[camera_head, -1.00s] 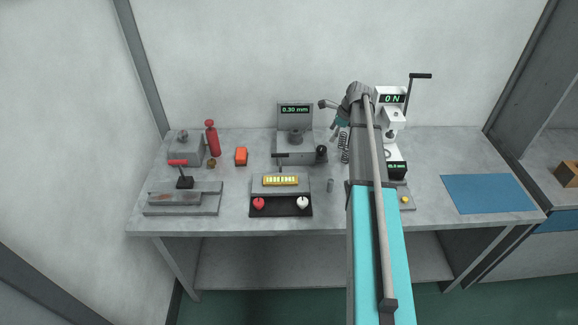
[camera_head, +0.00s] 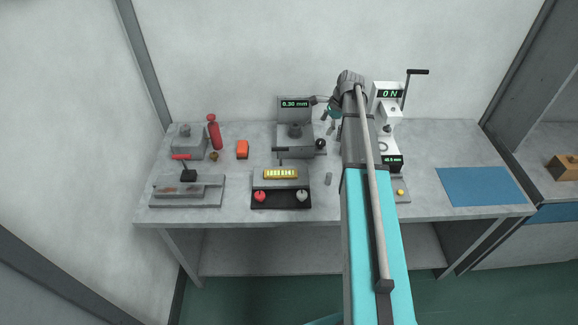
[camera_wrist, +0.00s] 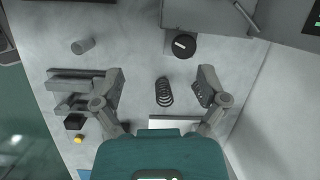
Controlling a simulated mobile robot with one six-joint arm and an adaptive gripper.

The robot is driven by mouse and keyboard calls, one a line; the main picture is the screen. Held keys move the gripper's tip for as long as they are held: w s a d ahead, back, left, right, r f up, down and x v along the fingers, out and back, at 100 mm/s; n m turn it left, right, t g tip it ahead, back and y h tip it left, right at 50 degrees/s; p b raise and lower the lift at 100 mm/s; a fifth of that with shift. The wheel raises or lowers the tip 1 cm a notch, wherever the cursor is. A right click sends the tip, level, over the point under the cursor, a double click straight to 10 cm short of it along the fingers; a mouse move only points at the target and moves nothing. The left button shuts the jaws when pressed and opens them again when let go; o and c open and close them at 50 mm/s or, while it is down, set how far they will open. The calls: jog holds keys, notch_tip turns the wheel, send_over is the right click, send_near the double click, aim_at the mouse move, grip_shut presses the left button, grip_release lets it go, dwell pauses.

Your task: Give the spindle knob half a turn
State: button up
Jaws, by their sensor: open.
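The likely spindle knob is a black round knob (camera_head: 320,144) at the right front of the grey gauge stand (camera_head: 294,118), whose display reads 0.30 mm. In the wrist view the black knob (camera_wrist: 183,45) shows a white mark on its face, beyond my fingertips. In the head view my gripper (camera_head: 329,120) hangs to the right of the gauge stand, apart from the knob. My arm hides the spring there.
A small grey cylinder (camera_head: 328,179) stands in front of the knob. The blue mat (camera_head: 478,187) is clear.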

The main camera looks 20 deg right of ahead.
jog(key=s+a+r+n+g+h+p, duration=0.1)
jog(key=s+a+n+h+p, duration=0.1)
jog(key=s+a+n, duration=1.3)
jog(key=s+a, duration=0.1)
jog(key=a, duration=0.3)
jog(key=shift+s+n+h, duration=0.25)
jog(key=shift+n+h, duration=0.05)
jog(key=shift+h, duration=0.1)
